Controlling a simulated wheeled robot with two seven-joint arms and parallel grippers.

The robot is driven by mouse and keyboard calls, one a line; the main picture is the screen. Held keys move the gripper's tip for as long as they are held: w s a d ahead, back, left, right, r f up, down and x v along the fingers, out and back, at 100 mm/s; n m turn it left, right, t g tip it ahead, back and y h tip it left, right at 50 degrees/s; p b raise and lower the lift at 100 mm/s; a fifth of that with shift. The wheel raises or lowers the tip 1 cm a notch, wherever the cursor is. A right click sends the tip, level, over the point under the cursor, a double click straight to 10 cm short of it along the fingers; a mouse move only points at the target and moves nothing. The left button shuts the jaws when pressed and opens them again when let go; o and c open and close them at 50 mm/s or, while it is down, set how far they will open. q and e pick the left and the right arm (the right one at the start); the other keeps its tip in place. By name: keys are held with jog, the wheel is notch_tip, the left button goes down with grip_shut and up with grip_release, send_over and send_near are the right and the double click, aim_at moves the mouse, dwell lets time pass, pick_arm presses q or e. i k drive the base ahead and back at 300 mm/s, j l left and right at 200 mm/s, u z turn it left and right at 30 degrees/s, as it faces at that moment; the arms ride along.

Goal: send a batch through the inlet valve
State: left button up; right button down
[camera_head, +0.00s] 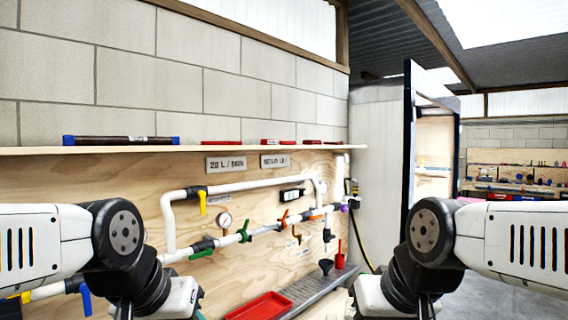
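A white pipe run (240,187) with valves is fixed to the plywood wall. I cannot tell which one is the inlet valve. A round gauge (225,220) and a small dark display (291,195) sit by the pipes. A sign (226,163) reads "20 L / MIN"; a second sign (275,160) is hard to read. My arms enter from both sides, bent downward; neither gripper's fingers show.
A red tray (260,306) lies on the grey bench (318,287), with a black funnel (326,266) and a red scoop (339,256) farther back. A shelf (200,150) runs above the pipes. An open door (409,150) stands to the right, with clear floor beyond.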

aim_at(86, 298)
jog(key=u, duration=1.4)
jog(key=k+j+u, duration=0.1)
jog(key=j+u, duration=0.2)
jog(key=j, duration=0.3)
jog(key=j+u, duration=0.25)
jog(key=j, duration=0.35)
